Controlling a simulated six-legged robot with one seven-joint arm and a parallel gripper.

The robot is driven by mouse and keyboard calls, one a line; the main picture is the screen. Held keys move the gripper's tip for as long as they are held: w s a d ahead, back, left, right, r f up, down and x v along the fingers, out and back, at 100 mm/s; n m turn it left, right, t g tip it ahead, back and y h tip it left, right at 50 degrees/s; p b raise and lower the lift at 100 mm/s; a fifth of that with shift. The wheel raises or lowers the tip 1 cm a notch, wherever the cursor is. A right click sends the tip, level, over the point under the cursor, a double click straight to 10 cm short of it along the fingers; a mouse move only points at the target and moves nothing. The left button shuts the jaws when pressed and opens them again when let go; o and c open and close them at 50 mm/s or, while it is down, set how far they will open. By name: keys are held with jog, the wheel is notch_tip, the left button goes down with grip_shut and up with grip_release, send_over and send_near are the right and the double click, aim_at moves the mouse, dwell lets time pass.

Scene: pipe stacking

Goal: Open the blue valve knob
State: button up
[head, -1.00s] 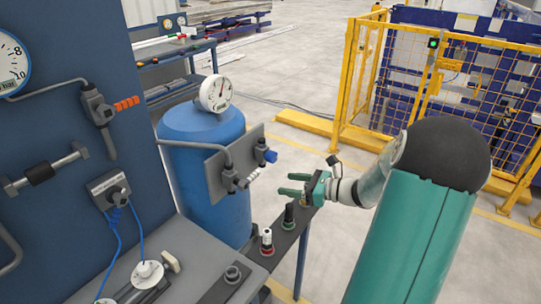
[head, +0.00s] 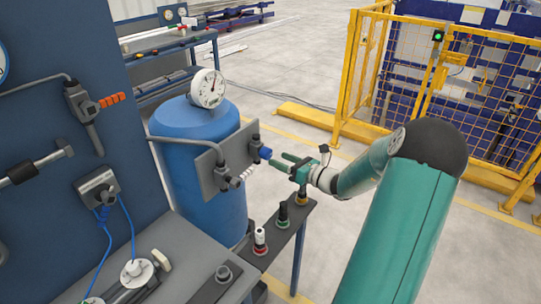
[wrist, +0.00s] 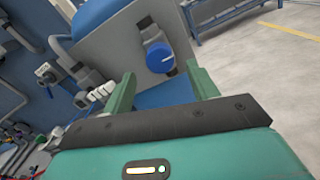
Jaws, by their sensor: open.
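The blue valve knob (head: 265,153) sits on a fitting on the grey plate (head: 213,172) in front of the blue tank (head: 190,125). In the wrist view the blue knob (wrist: 160,57) is round and lies ahead of my gripper (wrist: 160,82), between the lines of its two fingers. In the head view my gripper (head: 282,162) is open, with green fingers pointing left at the knob. The fingertips are close to the knob. No contact shows, and nothing is between the fingers.
A white ribbed knob (head: 246,174) is on the same plate, below and left of the blue one. A narrow shelf (head: 270,247) with several buttons stands below my gripper. A pressure gauge (head: 208,88) tops the tank. Yellow fencing (head: 400,80) stands behind at right.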

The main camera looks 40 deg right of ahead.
aim_at(270, 155)
jog(key=x, duration=0.5)
jog(key=shift+w, duration=0.1)
jog(key=shift+c, duration=0.5)
jog(key=c, duration=0.9)
